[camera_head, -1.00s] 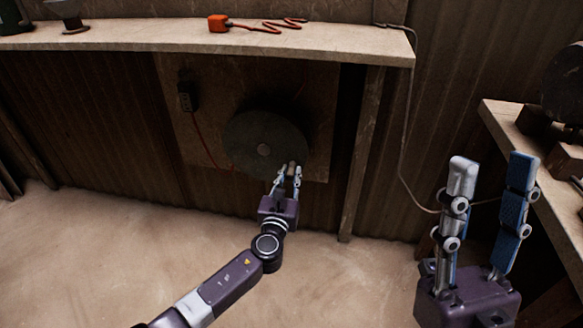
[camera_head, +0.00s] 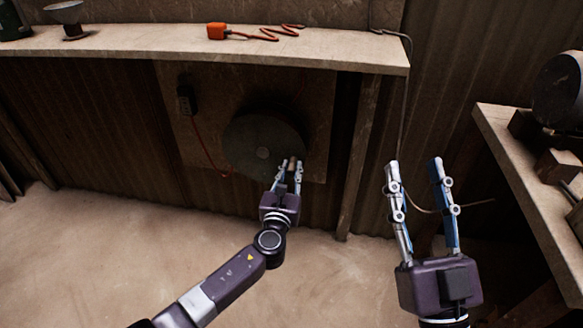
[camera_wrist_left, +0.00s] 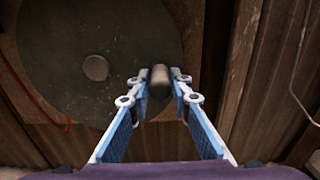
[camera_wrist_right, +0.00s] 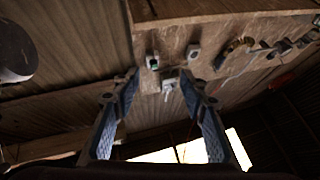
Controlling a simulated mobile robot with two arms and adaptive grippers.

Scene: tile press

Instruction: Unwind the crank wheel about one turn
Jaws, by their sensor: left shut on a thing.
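The crank wheel (camera_head: 262,146) is a dark round disc with a pale hub, mounted on a board under the shelf. It also fills the upper left of the left wrist view (camera_wrist_left: 60,40). A short round handle (camera_wrist_left: 160,80) stands out from its lower right part. My left gripper (camera_head: 289,166) is shut on this handle, with a blue-padded finger on each side of it. My right gripper (camera_head: 415,170) is open and empty, held up in the air right of the wheel. The right wrist view shows its fingers apart (camera_wrist_right: 155,80) with nothing between them.
A shelf (camera_head: 130,42) runs above the wheel, with an orange plug and cord (camera_head: 217,32) on it. A dark box with a red cable (camera_head: 185,98) hangs left of the wheel. A bench (camera_head: 497,125) with blocks stands at the right. The floor in front is clear.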

